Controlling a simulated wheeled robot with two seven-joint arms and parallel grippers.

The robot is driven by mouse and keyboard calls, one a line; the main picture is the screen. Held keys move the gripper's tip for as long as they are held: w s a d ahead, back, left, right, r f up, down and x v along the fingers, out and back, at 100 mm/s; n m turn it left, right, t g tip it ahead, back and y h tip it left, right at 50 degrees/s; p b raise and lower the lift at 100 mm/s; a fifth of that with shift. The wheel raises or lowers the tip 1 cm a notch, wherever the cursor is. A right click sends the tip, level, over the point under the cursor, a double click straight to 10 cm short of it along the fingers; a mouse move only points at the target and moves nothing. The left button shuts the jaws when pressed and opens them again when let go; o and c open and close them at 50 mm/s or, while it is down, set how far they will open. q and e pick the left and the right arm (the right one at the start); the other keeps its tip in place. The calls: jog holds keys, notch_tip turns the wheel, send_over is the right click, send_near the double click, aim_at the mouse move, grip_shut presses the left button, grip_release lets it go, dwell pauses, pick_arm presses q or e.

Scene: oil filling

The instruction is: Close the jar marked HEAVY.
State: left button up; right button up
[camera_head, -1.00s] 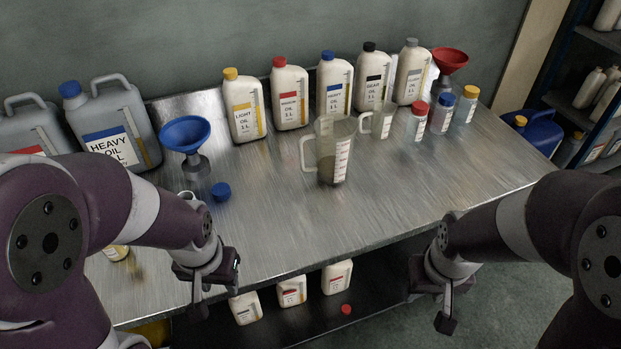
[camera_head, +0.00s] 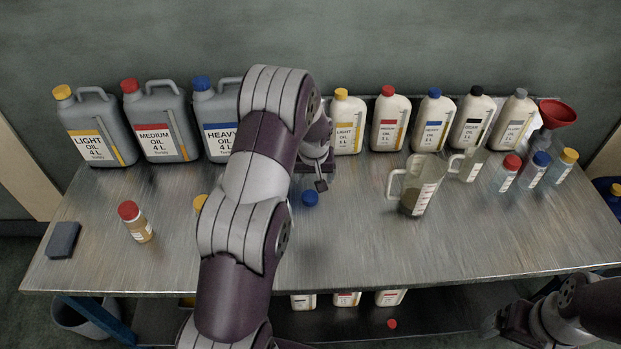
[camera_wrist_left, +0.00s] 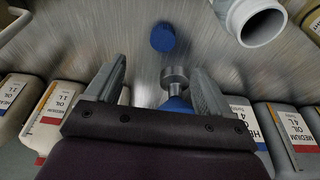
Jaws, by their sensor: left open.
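A loose blue cap (camera_head: 310,198) lies on the metal table in the head view, just below my left gripper (camera_head: 321,172). In the left wrist view, the blue cap (camera_wrist_left: 163,37) lies ahead of my open, empty left gripper (camera_wrist_left: 156,85), apart from its fingers. An open jar with a white rim (camera_wrist_left: 256,22) is at the top right there, and its label cannot be read. My left arm hides this jar in the head view. My right gripper (camera_head: 497,324) is low at the right, dark, with its jaws unclear.
Grey canisters (camera_head: 165,130) and white oil bottles (camera_head: 434,122) line the back. A measuring jug (camera_head: 417,187) stands right of the cap. A red-capped jar (camera_head: 135,222) and a dark block (camera_head: 63,240) are at the left. The blue funnel (camera_wrist_left: 178,104) shows between the fingers.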

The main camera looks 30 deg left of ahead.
pick_arm(q)
jog(key=a, duration=0.1)
jog(key=p, duration=0.1)
send_over(310, 200)
jog(key=shift+n, duration=0.3)
notch_tip(310, 200, down, 6)
jog(key=shift+f, duration=0.2)
jog(key=shift+w+f, duration=0.1)
jog(key=shift+f, duration=0.45)
pick_arm(e)
jog(key=shift+s+d+r, duration=0.1)
jog(key=shift+s+r, duration=0.05)
jog(key=shift+r, duration=0.45)
jog(key=shift+s+r, duration=0.1)
jog(key=shift+r, duration=0.45)
